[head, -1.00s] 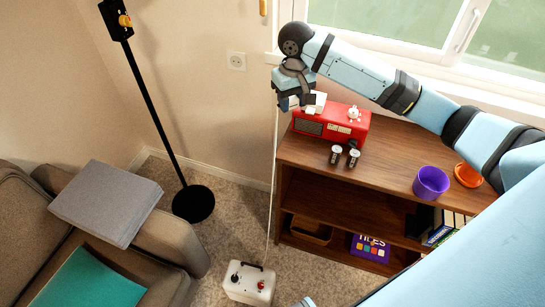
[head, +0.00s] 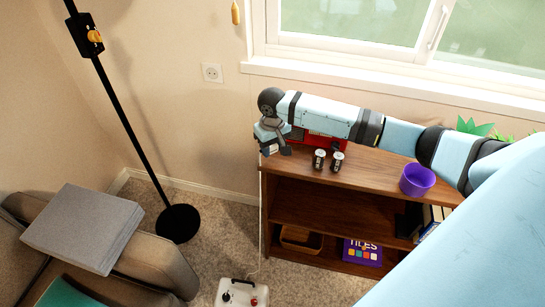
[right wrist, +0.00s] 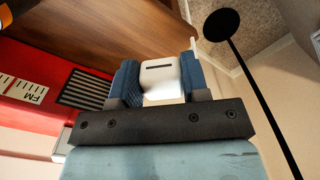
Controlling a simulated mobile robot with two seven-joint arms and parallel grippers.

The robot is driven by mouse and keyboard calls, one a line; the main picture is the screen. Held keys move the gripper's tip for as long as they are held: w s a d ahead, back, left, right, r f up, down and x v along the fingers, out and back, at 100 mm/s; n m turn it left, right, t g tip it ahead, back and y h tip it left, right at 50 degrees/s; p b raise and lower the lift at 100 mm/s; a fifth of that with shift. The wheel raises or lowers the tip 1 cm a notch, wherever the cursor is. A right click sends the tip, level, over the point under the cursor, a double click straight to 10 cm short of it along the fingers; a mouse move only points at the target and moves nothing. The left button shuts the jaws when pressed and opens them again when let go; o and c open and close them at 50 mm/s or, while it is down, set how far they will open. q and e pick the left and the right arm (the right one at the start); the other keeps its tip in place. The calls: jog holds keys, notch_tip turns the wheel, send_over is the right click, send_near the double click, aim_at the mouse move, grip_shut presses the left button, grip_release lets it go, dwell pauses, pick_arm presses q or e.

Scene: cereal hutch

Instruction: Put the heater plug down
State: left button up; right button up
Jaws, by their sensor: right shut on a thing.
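My right gripper (head: 270,146) is at the left end of the hutch top (head: 375,160), beside the red radio. In the right wrist view its two blue-padded fingers (right wrist: 158,84) are shut on the white heater plug (right wrist: 161,78), which has a dark slot in its face. The plug is by the wooden edge of the top; I cannot tell whether it touches the wood. A thin white cord runs down the hutch's left side to the white heater (head: 242,293) on the carpet, which has a dark handle and a red knob. My left gripper is not in view.
The red radio (head: 325,139) is partly behind my right arm. Two small dark jars (head: 319,159) and a purple cup (head: 417,180) stand on the top. A wall socket (head: 212,73), a black lamp stand (head: 178,223) and a sofa (head: 150,262) are left of the hutch.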

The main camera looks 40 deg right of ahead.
aim_at(272, 153)
jog(key=shift+f, duration=2.15)
jog(key=o, duration=0.9)
jog(key=shift+f, duration=0.1)
